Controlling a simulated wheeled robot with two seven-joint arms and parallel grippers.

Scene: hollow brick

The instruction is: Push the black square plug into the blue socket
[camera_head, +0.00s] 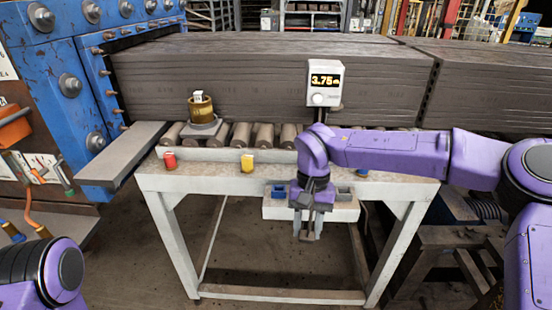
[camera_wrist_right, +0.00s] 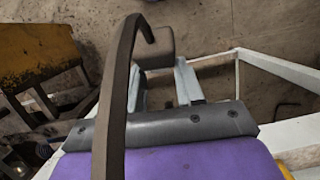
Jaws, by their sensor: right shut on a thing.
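My right gripper (camera_head: 307,234) points down in front of the table's front edge, shut on the plug. In the right wrist view the plug is a dark block (camera_wrist_right: 155,47) at the fingertips, with a thick dark cable arching toward the camera and partly hiding the fingers. In the head view only a small brownish part of it shows between the fingers. The blue socket (camera_head: 277,190) sits on a pale block (camera_head: 343,212) at the table front, just left of and behind my gripper. My left gripper is out of view.
A dark grey-blue socket (camera_head: 344,190) sits on the same block, right of my gripper. The white table (camera_head: 225,181) carries a red button (camera_head: 169,161), a yellow button (camera_head: 247,162) and rollers. A display (camera_head: 325,84) stands behind my right wrist. Open floor lies below.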

